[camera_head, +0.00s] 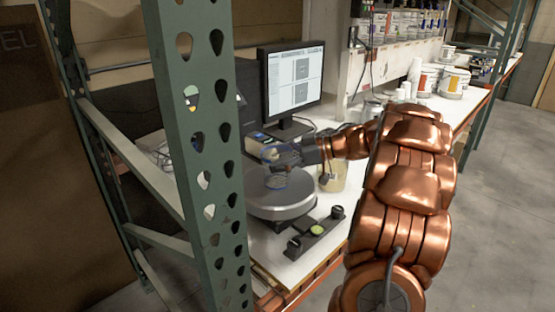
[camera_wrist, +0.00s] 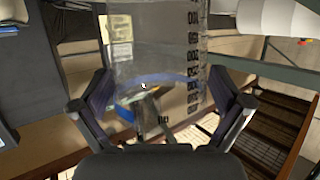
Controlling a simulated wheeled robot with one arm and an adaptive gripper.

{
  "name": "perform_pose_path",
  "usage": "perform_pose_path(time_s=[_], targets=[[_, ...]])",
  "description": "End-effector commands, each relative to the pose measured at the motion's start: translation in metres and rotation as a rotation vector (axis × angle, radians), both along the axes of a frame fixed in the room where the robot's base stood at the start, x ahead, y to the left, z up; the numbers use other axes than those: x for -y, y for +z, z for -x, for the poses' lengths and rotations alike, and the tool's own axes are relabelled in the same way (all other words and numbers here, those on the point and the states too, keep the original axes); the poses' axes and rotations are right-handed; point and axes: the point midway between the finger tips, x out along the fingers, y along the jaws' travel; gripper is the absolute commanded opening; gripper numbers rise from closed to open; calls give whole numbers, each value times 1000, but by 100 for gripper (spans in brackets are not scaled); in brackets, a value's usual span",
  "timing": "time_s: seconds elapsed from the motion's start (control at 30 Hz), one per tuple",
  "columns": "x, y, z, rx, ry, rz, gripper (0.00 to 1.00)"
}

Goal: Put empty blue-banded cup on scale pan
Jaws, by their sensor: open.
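The clear cup with the blue band (camera_head: 275,182) appears to stand on the round grey scale pan (camera_head: 285,204) in the head view, though its see-through walls are hard to make out. In the wrist view the cup (camera_wrist: 150,52) shows black graduation marks and the blue band, and looks empty. My gripper (camera_head: 270,157) is over the pan at the cup's upper part. In the wrist view its fingers are apart, one on each side of the cup. I cannot tell whether either finger touches it.
A green perforated post (camera_head: 200,140) stands in front, left of the scale. A monitor (camera_head: 290,80) is behind. A pale container (camera_head: 333,177) stands right of the pan. A dark bar with round knobs (camera_head: 316,230) lies in front. White tubs (camera_head: 453,82) stand farther along the bench.

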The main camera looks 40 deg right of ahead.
Motion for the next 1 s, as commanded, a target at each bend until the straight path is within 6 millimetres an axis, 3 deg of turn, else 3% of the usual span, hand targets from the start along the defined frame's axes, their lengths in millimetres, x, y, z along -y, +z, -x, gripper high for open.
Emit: perform_pose_path(time_s=[0.63, 1.0], targets=[[65, 26, 64, 1, -6, 4, 100], [81, 35, 82, 1, -3, 2, 100]])
